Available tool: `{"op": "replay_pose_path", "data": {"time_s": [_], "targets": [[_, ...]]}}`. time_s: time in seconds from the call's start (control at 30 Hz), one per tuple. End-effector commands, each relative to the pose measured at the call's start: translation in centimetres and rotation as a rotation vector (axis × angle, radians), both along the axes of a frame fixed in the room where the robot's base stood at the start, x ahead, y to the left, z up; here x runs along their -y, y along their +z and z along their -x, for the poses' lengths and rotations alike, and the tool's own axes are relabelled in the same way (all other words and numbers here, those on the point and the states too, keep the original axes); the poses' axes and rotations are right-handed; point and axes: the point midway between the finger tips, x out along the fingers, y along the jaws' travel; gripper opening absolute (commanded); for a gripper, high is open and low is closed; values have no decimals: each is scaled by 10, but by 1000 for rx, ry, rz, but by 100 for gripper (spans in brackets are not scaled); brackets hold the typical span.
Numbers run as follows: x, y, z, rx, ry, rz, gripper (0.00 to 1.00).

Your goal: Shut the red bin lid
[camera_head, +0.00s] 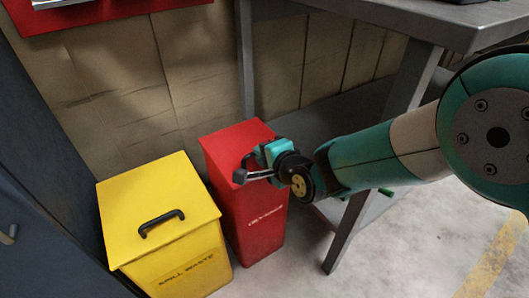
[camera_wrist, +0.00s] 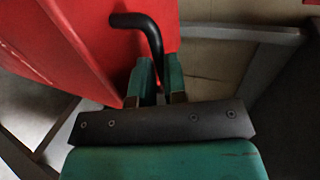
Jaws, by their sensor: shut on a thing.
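The red bin (camera_head: 250,212) stands against the wall, to the right of the yellow bin. Its red lid (camera_head: 232,138) covers the top and looks level or nearly so; I cannot tell whether a small gap remains under its front edge. My gripper (camera_head: 249,172) is at the lid's front, partly hiding it. In the wrist view, my gripper (camera_wrist: 161,88) is shut on the black bent handle (camera_wrist: 150,32) of the red lid (camera_wrist: 88,25). The fingers hide the handle's lower end.
The yellow bin (camera_head: 185,262), its lid down with a black handle (camera_head: 161,223), stands close on the left. A grey metal table (camera_head: 410,18) with a leg (camera_head: 350,232) is on the right. A dark blue cabinet (camera_head: 40,185) is at far left. Open floor (camera_head: 420,250) lies at lower right.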

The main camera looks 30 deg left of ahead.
Motion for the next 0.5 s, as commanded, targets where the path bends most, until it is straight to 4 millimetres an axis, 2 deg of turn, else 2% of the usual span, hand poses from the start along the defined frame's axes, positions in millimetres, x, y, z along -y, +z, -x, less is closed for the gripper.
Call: {"op": "replay_pose_path", "data": {"time_s": [0.03,0.07,0.1,0.37,0.5], "targets": [[5,-16,4,-22,2,30,0],[5,-16,4,-22,2,30,19],[5,-17,4,-22,2,30,23],[7,-15,3,-20,0,31,23],[19,-8,7,-20,-2,31,23]]}}
